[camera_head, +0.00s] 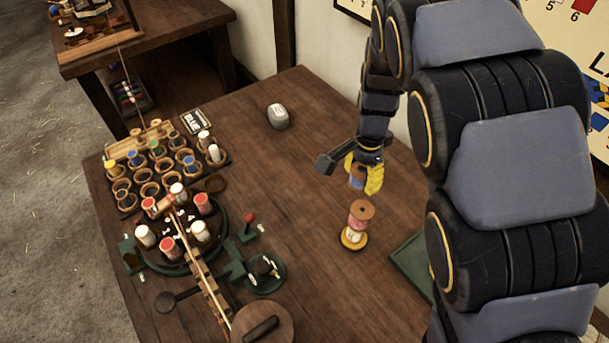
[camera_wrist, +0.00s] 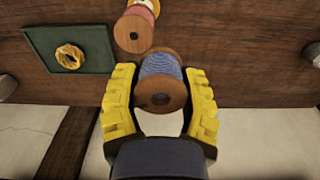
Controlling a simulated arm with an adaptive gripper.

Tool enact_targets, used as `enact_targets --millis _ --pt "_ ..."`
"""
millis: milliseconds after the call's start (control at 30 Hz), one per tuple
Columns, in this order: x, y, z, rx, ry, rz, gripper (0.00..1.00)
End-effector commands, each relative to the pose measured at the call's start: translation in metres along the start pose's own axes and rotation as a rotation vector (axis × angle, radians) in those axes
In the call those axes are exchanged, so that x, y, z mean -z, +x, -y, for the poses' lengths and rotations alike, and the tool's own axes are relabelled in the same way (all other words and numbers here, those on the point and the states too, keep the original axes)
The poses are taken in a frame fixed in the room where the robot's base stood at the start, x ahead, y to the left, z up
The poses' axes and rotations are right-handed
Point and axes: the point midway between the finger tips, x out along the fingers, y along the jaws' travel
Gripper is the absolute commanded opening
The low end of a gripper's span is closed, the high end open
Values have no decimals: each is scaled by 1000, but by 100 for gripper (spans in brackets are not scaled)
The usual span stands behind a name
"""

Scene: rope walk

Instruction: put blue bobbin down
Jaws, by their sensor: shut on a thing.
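The blue bobbin (camera_wrist: 158,68) is a wooden spool wound with blue thread. In the wrist view it sits between the two yellow pads of my gripper (camera_wrist: 160,100), which is shut on it. In the head view my gripper (camera_head: 364,173) is over the right part of the table, and the blue bobbin (camera_head: 357,177) is partly hidden by the yellow pads. I cannot tell whether it touches the table. A pink bobbin (camera_head: 359,215) stands upright in front of it, stacked on a yellow and white piece (camera_head: 354,238). The pink bobbin also shows in the wrist view (camera_wrist: 137,25).
A rack of cups (camera_head: 150,190) and a round green stand (camera_head: 217,243) with white and red bobbins fill the table's left side. A grey mouse-shaped object (camera_head: 278,116) lies at the back. A green tray (camera_head: 412,262) lies at the right. The table's middle is clear.

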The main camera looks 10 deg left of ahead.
Motion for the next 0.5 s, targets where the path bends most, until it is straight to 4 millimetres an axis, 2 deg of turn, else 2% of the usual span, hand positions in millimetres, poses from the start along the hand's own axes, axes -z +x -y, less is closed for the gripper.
enact_targets --millis 33,100,300,367,500 --pt "-11 0 15 4 -56 0 15" --pt "-24 0 29 3 -119 3 15" --pt "-52 1 57 9 -242 11 15" --pt "-59 3 61 9 -268 14 15" --pt "-57 26 58 5 -258 17 15"
